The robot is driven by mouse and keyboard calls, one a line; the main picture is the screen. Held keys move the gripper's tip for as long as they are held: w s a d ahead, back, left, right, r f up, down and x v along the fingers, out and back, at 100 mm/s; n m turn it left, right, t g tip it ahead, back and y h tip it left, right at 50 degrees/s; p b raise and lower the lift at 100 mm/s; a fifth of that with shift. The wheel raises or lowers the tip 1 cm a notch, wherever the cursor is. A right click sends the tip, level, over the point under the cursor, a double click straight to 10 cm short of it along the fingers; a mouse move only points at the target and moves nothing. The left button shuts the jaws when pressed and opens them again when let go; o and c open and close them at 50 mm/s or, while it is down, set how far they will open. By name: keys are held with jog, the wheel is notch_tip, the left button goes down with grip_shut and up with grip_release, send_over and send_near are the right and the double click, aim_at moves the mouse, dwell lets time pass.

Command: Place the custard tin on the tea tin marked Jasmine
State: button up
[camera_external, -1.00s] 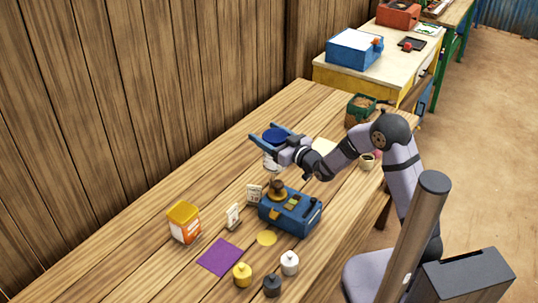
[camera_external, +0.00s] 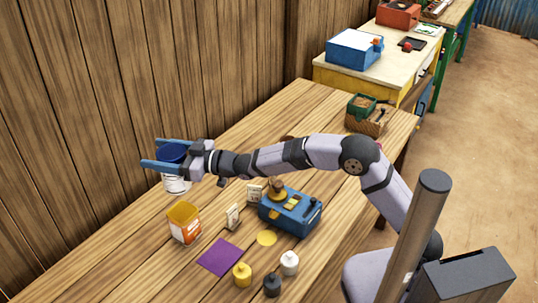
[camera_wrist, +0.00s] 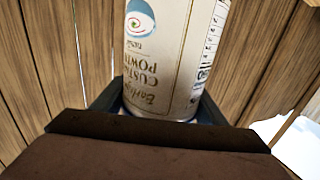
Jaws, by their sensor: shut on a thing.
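My gripper (camera_external: 155,153) is shut on the custard tin (camera_external: 176,185), a white tin with a blue top, held upright near the plank wall. In the wrist view, the tin (camera_wrist: 160,60) shows a "Custard Powder" label and an eye-like picture. An orange-and-white box-shaped tin with a yellow top (camera_external: 184,224) stands on the table below and slightly right of the held tin. Its lettering is too small to read, so I cannot tell whether it is marked Jasmine. The held tin looks apart from it.
A blue scale (camera_external: 290,212) with a brown object on it stands mid-table, near small cards (camera_external: 233,216). A purple mat (camera_external: 219,257), a yellow disc (camera_external: 266,238) and yellow (camera_external: 242,275), black (camera_external: 272,285) and white (camera_external: 289,263) weights lie in front. A green box (camera_external: 361,106) stands at the far end.

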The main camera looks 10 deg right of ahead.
aim_at(164, 182)
jog(key=shift+s+a+r, duration=0.1)
jog(key=shift+s+a, duration=0.15)
jog(key=shift+f+p, duration=1)
jog(key=shift+f, duration=3.95)
jog(key=shift+f, duration=0.15)
jog(key=o, duration=1.3)
